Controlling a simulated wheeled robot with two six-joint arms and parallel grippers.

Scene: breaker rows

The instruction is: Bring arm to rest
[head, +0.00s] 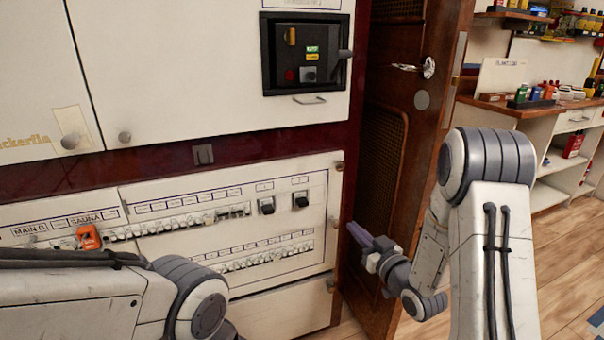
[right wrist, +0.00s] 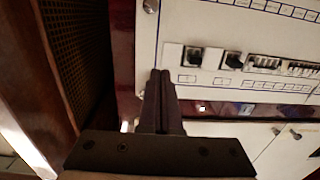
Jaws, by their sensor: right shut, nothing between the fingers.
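My right arm (head: 490,240) comes in from the lower right in the head view. Its gripper (head: 358,232) is shut and empty, in front of the open wooden door beside the breaker panel's right edge. In the right wrist view the two dark fingers of the right gripper (right wrist: 159,80) lie together, with the panel behind them. My left arm (head: 90,295) crosses the lower left of the head view. Its gripper is out of view. The breaker panel (head: 170,250) has rows of switches, with an orange-red device (head: 89,238) at the left.
The wooden door (head: 395,150) stands open right of the panel, with a handle (head: 428,67). A black switch box (head: 306,53) is in the upper cabinet (head: 200,70). Shelves with bottles (head: 545,110) stand at the far right. Wooden floor (head: 570,250) shows clear there.

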